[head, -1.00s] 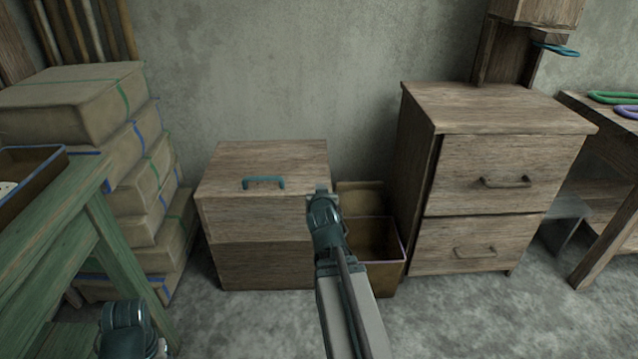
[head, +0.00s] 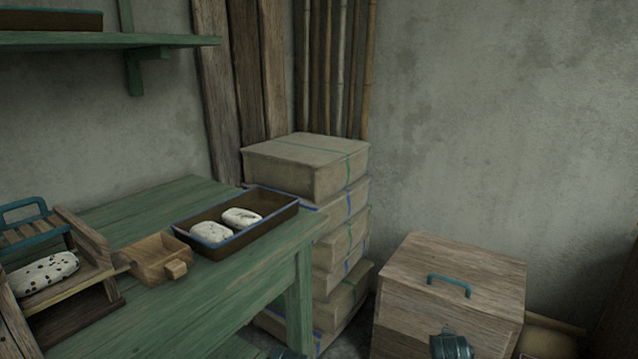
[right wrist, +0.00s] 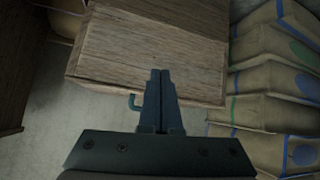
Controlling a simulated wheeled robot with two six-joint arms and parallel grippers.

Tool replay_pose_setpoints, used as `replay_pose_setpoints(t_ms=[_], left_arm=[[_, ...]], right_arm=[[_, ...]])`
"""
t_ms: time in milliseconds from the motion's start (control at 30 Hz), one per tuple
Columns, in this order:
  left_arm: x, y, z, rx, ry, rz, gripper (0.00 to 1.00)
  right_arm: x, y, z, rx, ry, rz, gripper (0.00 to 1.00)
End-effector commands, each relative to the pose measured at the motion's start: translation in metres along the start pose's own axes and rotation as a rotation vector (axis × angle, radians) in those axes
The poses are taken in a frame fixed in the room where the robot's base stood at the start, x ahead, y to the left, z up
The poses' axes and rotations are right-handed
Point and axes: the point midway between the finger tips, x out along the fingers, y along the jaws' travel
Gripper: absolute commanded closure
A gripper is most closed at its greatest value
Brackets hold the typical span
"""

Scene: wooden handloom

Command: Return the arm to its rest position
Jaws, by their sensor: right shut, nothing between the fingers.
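My right gripper (right wrist: 160,75) is shut and empty in the right wrist view, its two fingers together. The fingertips show against the wooden chest (right wrist: 150,40); I cannot tell the gap between them. Part of the chest's teal handle (right wrist: 134,102) shows beside the fingers. In the head view, only a teal piece of my right arm shows at the bottom edge, in front of the wooden chest (head: 455,275) with its teal handle (head: 449,283). My left gripper is not in view.
A green table (head: 160,210) at left holds a blue-rimmed tray (head: 270,226) with two speckled white pieces, a small wooden box (head: 155,258) and a wooden rack (head: 65,235). Stacked wrapped bales (head: 305,165) stand between table and chest. A green shelf (head: 110,42) hangs above.

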Motion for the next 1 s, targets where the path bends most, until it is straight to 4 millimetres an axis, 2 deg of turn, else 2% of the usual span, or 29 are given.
replay_pose_setpoints(t_ms=[33, 100, 200, 300, 500, 667, 700, 867, 1000], left_arm=[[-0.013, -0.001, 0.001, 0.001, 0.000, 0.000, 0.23], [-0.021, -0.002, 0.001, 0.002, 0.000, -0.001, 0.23], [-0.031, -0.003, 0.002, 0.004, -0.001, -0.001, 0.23], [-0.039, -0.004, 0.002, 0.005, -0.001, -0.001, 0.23], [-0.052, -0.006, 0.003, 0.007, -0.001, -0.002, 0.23], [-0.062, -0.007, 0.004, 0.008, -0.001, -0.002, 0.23], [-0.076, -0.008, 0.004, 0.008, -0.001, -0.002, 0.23], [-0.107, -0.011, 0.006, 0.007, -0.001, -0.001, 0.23], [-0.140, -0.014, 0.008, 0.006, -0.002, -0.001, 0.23]], right_arm=[[-0.015, -0.034, 0.009, -0.059, -0.076, -0.040, 1.00], [-0.033, -0.072, 0.033, -0.143, -0.191, -0.085, 1.00], [-0.065, -0.118, 0.068, -0.269, -0.346, -0.144, 1.00], [-0.097, -0.149, 0.098, -0.386, -0.474, -0.189, 1.00], [-0.156, -0.184, 0.144, -0.584, -0.669, -0.250, 1.00], [-0.202, -0.199, 0.171, -0.731, -0.798, -0.286, 1.00], [-0.209, -0.195, 0.159, -0.720, -0.796, -0.281, 1.00], [-0.228, -0.192, 0.134, -0.713, -0.793, -0.280, 1.00], [-0.250, -0.189, 0.109, -0.711, -0.793, -0.280, 1.00]])
